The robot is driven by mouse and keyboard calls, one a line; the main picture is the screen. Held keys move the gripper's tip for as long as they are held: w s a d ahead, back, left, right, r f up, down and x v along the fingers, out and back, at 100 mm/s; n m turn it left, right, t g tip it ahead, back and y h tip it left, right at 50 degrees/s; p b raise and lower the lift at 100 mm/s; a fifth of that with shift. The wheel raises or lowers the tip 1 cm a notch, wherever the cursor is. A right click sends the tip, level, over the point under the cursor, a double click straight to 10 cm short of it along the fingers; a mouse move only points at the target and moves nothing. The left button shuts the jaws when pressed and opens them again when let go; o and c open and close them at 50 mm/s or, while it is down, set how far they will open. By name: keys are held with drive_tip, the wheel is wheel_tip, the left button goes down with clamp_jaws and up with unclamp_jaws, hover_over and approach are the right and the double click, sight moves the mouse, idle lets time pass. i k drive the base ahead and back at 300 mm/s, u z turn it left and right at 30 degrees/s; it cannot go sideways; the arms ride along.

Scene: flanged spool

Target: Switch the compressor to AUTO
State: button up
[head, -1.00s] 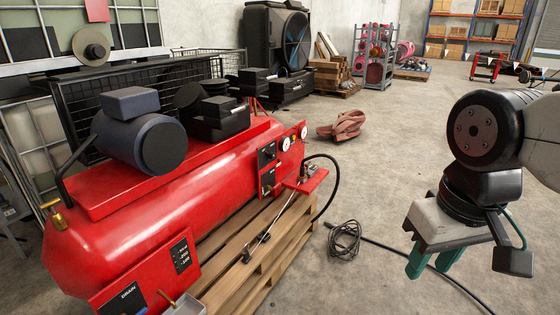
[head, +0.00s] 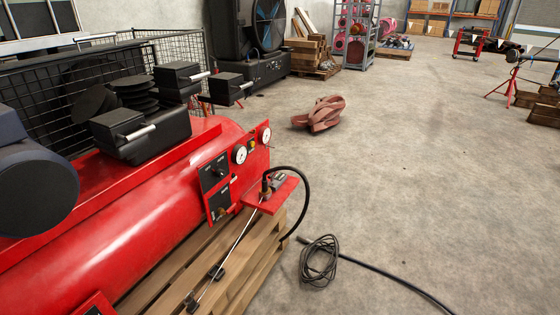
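The red compressor (head: 150,215) fills the left of the head view, lying on a wooden pallet. Its right end carries a red upright panel with two black control plates, an upper one (head: 214,171) and a lower one (head: 221,204). Each plate seems to bear a small knob or switch. The lettering is too small to read, so I cannot tell which position is AUTO or how the switch stands. Two round white gauges, one nearer (head: 240,155) and one farther (head: 265,136), sit beside the plates. My gripper is out of view.
A red shelf (head: 272,196) with a fitting and black hose juts from the panel's right side. A coiled black cable (head: 319,262) lies on the floor nearby. The pallet (head: 245,275) sticks out in front.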

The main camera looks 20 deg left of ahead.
sight(219, 173)
drive_tip(key=z, duration=0.25)
drive_tip(key=i, duration=0.9)
drive_tip(key=u, duration=0.6)
drive_tip(key=i, duration=1.15)
drive_tip(key=u, duration=0.85)
